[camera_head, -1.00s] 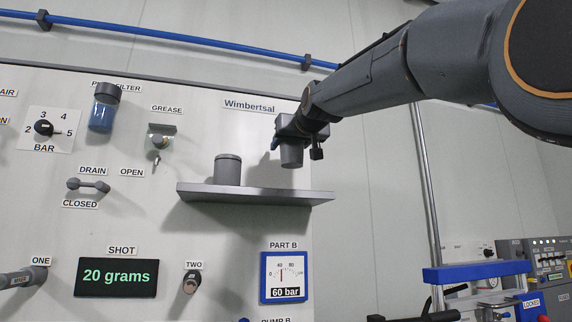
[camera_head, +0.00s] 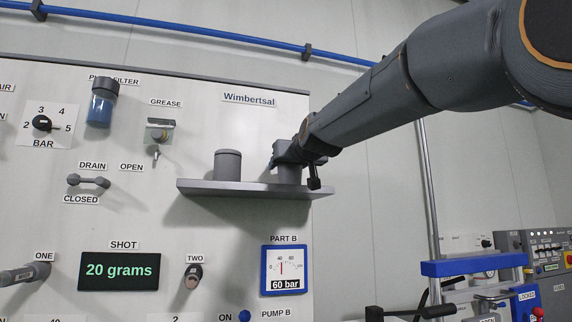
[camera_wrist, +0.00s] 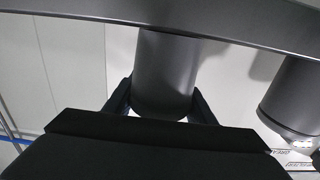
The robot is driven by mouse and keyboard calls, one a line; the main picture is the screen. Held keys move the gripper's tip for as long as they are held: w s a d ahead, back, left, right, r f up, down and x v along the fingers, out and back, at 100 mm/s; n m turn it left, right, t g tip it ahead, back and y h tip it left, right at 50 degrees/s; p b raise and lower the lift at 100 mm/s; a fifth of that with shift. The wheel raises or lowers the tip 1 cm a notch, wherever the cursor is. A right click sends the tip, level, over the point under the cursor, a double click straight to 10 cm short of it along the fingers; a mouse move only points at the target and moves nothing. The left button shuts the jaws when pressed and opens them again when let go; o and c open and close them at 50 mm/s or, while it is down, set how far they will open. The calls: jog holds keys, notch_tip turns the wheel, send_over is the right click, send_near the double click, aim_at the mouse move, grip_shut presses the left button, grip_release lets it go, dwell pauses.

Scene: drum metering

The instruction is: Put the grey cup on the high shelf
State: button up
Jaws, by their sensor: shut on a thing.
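The grey cup (camera_head: 290,175) is upright at the right part of the high shelf (camera_head: 250,190). Its base appears level with the shelf top; I cannot tell whether it bears its full weight there. My gripper (camera_head: 289,157) is shut on the cup and hides its upper part in the head view. In the wrist view the cup (camera_wrist: 165,75) sits between my two fingers (camera_wrist: 160,103), its far end meeting the shelf (camera_wrist: 230,32).
A grey lidded canister (camera_head: 228,166) stands on the shelf to the left of the held cup, with a gap between them; it also shows in the wrist view (camera_wrist: 294,105). Above the shelf are a grease fitting (camera_head: 159,133) and the Wimbertsal label (camera_head: 249,98). A gauge (camera_head: 284,270) is below.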

jog(key=o, duration=0.8)
jog(key=shift+f, duration=0.2)
jog(key=shift+c, duration=0.2)
jog(key=o, duration=0.4)
jog(key=shift+r, duration=0.1)
jog(key=shift+r, duration=0.15)
jog(key=b+v, duration=0.3)
jog(key=v, duration=0.9)
jog(key=shift+b, duration=0.4)
